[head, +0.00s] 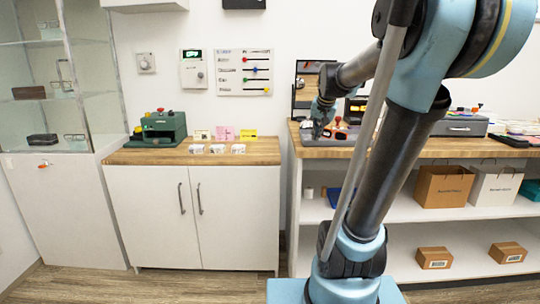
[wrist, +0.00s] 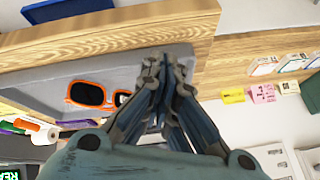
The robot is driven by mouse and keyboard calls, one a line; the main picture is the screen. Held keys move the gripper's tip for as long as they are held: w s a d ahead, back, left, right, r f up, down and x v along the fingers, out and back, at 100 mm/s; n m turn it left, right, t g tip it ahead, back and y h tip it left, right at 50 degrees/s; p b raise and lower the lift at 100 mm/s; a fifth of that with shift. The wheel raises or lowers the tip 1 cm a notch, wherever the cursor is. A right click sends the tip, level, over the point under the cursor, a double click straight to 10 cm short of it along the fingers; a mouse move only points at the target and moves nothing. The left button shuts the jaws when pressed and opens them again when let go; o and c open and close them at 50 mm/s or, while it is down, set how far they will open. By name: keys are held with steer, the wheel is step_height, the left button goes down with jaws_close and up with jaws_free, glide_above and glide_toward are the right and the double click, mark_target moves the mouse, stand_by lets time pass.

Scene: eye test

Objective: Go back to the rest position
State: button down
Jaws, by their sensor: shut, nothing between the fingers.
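My gripper (head: 322,116) is at the left end of the right-hand wooden counter (head: 440,153) in the head view, in front of a dark-framed mirror (head: 303,72). In the wrist view my gripper (wrist: 165,62) has its fingers together, with nothing between them. Behind the fingers is a grey tray (wrist: 120,58). Orange-framed dark glasses (wrist: 86,94) lie in it, left of the fingers. Part of the tray is hidden by the fingers. Whether the fingers touch the tray, I cannot tell.
A green device (head: 160,130) and small cards (head: 224,133) are on the left cabinet. A grey drawer box (head: 460,125) stands on the right counter. Paper bags (head: 443,186) and cartons (head: 434,257) are on shelves below. A glass display case (head: 50,70) stands far left. Floor shows before the left cabinet.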

steer(key=s+f+n+g, duration=0.2)
steer(key=s+f, duration=0.8)
steer(key=s, duration=0.4)
steer(key=s+f+n+g, duration=0.1)
steer(key=s+f+n, duration=0.1)
steer(key=s+f, duration=0.8)
steer(key=s, duration=0.4)
steer(key=shift+s+d+f+g+h, duration=0.3)
steer(key=shift+s+d+g+h, duration=0.05)
steer(key=shift+s+g+h, duration=0.05)
